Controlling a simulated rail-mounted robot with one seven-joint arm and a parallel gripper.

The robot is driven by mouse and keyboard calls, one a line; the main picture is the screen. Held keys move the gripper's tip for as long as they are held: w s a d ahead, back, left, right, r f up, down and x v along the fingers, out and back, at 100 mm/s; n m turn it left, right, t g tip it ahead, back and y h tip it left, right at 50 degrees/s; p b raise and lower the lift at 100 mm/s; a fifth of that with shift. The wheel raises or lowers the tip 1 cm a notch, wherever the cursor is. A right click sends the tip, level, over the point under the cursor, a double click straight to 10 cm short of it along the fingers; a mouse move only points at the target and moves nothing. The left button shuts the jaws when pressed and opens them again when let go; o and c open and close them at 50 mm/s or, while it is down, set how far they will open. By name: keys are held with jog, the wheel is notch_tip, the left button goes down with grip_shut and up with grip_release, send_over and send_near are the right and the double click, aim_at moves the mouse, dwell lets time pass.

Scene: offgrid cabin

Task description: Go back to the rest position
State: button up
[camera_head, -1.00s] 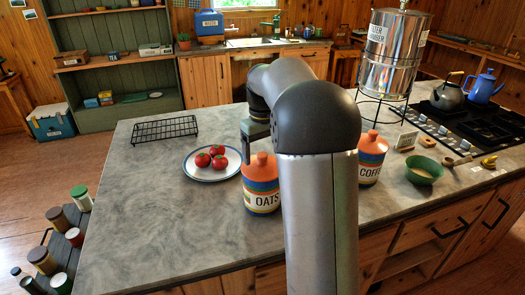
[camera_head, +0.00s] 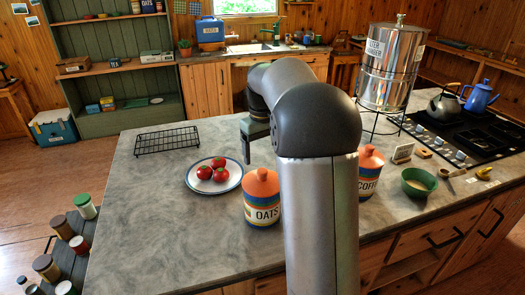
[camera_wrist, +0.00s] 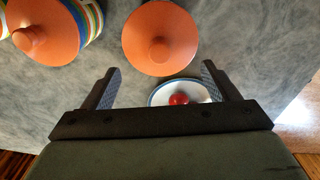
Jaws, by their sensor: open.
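My gripper (camera_head: 246,152) is open and empty, pointing down over the island behind the oats canister. In the wrist view its two fingers (camera_wrist: 158,88) stand wide apart, with nothing between them. The striped oats canister (camera_head: 262,209), with an orange lid, stands upright on the counter. The coffee canister (camera_head: 369,178) stands to the right, partly hidden by my arm. Two orange lids show in the wrist view, one ahead of the fingers (camera_wrist: 160,40) and one at the left edge (camera_wrist: 35,28).
The grey island counter (camera_head: 165,220) holds a plate (camera_head: 193,184) with red tomatoes, a black wire rack (camera_head: 167,140), a green bowl (camera_head: 419,182), a metal water dispenser (camera_head: 386,70) and a stove with a blue kettle (camera_head: 479,97). The front left counter is clear.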

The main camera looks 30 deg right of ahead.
jog(key=shift+r, duration=0.25)
dwell(0.4)
jog(key=s+a+f+b, duration=0.1)
jog(key=s+a+f, duration=0.2)
jog(key=s, duration=0.6)
jog(key=s+a+f+m, duration=0.1)
jog(key=s+a+f, duration=0.2)
jog(key=s+a, duration=0.4)
jog(key=s+a+f+t+b, duration=0.1)
jog(key=s+a+f, duration=0.3)
jog(key=s, duration=0.9)
jog(key=shift+a+b, duration=0.35)
jog(key=shift+a, duration=0.55)
